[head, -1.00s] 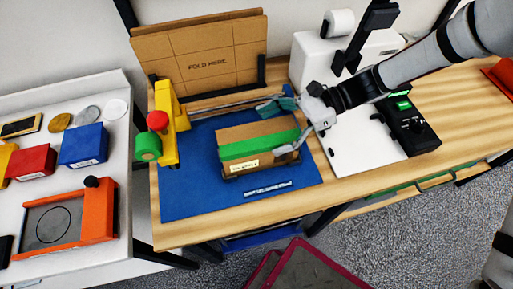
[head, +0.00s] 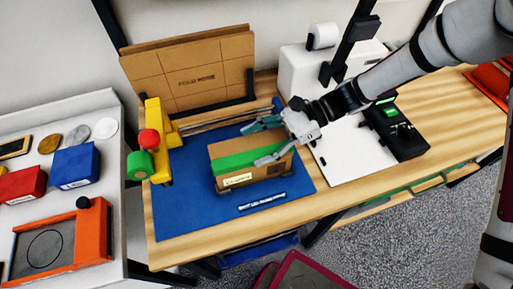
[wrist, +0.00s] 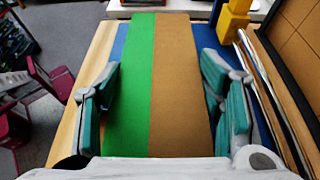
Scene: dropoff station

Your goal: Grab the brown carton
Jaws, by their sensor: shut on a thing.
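The brown carton (head: 232,147) sits on the blue mat (head: 185,215), with a green band of tape along its top and a white label on its front. In the wrist view the carton (wrist: 180,75) runs lengthwise between the two teal-padded fingers. My gripper (head: 266,142) has come in from the right and is shut on the carton, one finger on the far side and one on the near side. In the wrist view my gripper (wrist: 158,100) has a finger along each side. The carton's underside is hidden.
A yellow tape dispenser (head: 157,125) stands left of the carton. Flat cardboard sheets (head: 190,70) lean behind it. A white scale-like plate (head: 345,155) and black device (head: 400,135) are at right. A side table (head: 115,200) holds coloured boxes and an orange frame.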

